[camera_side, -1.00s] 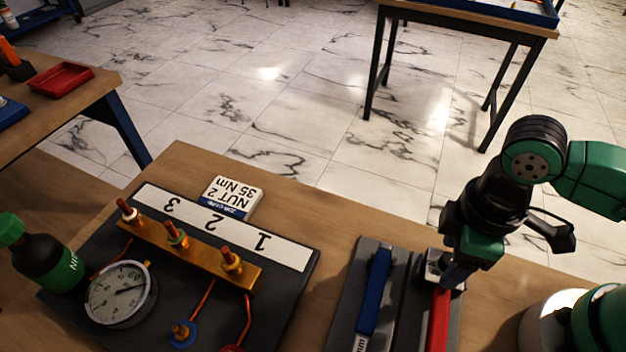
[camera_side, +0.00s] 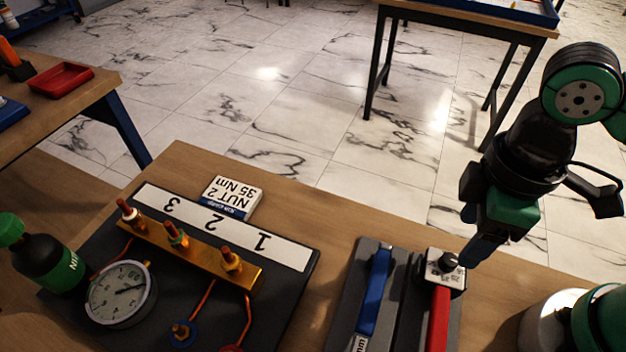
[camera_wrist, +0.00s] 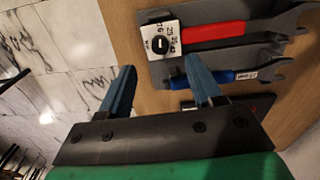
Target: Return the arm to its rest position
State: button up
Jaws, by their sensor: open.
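My gripper (camera_side: 482,235) is raised above the right part of the bench in the side view, up and to the right of the red-handled wrench (camera_side: 439,315). In the wrist view my gripper's two blue fingers (camera_wrist: 158,85) stand apart with nothing between them. The red-handled wrench, with its square white-faced head, lies in a dark holder, and it also shows in the wrist view (camera_wrist: 212,32). The blue-handled wrench (camera_side: 375,290) lies beside it in the holder. It shows in the wrist view too (camera_wrist: 232,76), partly behind a finger.
At left is the gauge rig's dark base (camera_side: 100,235) with a brass bar (camera_side: 200,255), several studs and a dial gauge (camera_side: 120,293). A green-capped bottle (camera_side: 45,260) stands beside it. A card reading NUT 2, 35 Nm (camera_side: 232,195) lies behind it. Air above the bench is clear.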

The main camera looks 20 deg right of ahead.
jog(key=shift+w, duration=0.1)
jog(key=w+d+r+m+t, duration=0.3)
jog(key=w+d+m+t, duration=0.4)
jog(key=w+d+m, duration=0.2)
jog(key=shift+w+d+m, duration=0.4)
jog(key=shift+d, duration=0.3)
jog(key=shift+r, duration=0.1)
